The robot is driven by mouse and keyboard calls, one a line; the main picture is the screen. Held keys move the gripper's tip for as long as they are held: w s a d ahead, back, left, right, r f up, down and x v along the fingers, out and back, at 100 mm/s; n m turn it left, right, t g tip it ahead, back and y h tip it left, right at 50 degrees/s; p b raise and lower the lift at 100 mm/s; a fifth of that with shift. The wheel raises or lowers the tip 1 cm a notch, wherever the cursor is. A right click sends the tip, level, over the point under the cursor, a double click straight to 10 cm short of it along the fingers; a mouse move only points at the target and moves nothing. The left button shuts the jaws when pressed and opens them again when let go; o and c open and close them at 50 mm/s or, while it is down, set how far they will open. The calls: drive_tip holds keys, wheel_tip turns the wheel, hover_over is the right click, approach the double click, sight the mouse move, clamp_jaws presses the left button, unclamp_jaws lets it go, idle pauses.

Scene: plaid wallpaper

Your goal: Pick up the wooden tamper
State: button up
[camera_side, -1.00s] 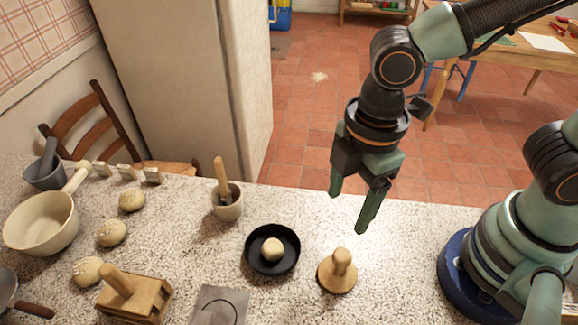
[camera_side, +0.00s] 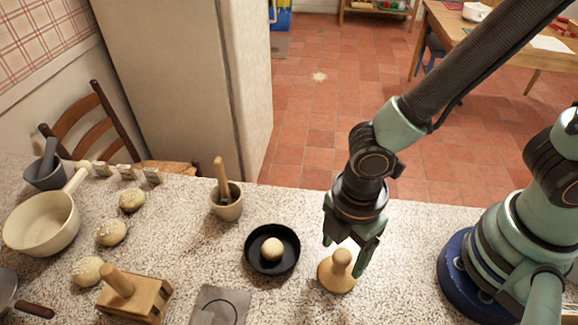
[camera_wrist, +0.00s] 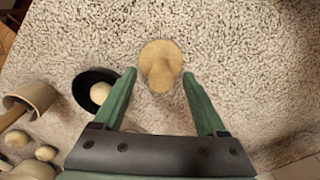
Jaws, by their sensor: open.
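The wooden tamper (camera_side: 338,272) stands upright on the speckled counter, with a round base and a knobbed handle. It also shows in the wrist view (camera_wrist: 160,66), ahead of the fingertips and between their lines. My gripper (camera_side: 344,254) is open and points down close to the tamper, with its fingers around the handle's height in the side view. In the wrist view my gripper (camera_wrist: 158,74) has its two green fingers apart, with nothing between them but counter and tamper. I cannot tell whether a finger touches the tamper.
A black dish (camera_side: 260,262) holding a dough ball (camera_side: 272,249) sits just left of the tamper. Further left are a cup with a wooden-handled tool (camera_side: 228,208), a grey plate (camera_side: 218,306), a wooden press (camera_side: 135,296), and a cream pan (camera_side: 42,224).

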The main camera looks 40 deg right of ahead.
sight(340, 264)
drive_tip(key=shift+s+a+f, duration=0.1)
drive_tip(key=shift+f, duration=2.05)
clamp_jaws()
